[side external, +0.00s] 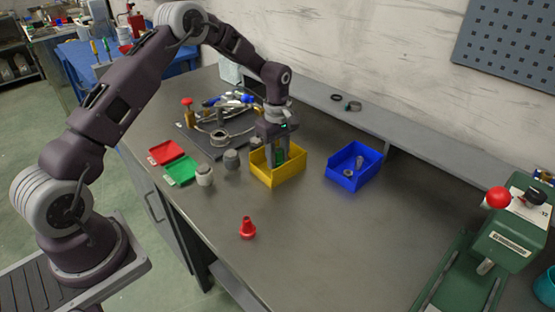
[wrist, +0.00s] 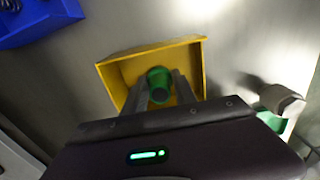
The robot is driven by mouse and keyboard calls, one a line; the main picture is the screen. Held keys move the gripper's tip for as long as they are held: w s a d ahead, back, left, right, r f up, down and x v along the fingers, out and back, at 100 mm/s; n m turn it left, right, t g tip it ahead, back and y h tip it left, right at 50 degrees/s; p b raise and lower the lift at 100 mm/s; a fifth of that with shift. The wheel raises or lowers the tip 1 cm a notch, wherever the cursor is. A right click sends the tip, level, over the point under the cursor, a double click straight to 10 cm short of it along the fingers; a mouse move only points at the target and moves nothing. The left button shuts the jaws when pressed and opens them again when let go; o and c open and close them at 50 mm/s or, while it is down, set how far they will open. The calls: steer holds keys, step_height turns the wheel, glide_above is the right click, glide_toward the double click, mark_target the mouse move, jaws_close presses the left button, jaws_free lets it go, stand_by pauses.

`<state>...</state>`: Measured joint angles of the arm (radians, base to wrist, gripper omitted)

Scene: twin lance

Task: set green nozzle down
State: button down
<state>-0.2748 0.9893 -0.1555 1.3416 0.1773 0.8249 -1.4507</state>
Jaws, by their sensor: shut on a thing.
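The green nozzle (wrist: 159,85) is between the two fingers of my gripper (wrist: 160,92) in the wrist view, inside the outline of the yellow bin (wrist: 196,57). In the side view my gripper (side external: 283,157) points down into the yellow bin (side external: 283,179), and a bit of the green nozzle (side external: 280,155) shows between the fingers. My gripper is shut on the nozzle. The near wall hides the bin floor, so I cannot tell whether the nozzle touches it.
A blue bin (side external: 370,176) with small metal parts stands right of the yellow one. A red nozzle (side external: 248,228) stands on the open bench in front. Red (side external: 166,152) and green (side external: 181,170) trays and grey cylindrical parts (side external: 232,159) lie to the left.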

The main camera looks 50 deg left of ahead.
steer(key=shift+f, duration=0.55)
steer(key=c, duration=1)
jaws_free()
steer(key=shift+f, duration=0.1)
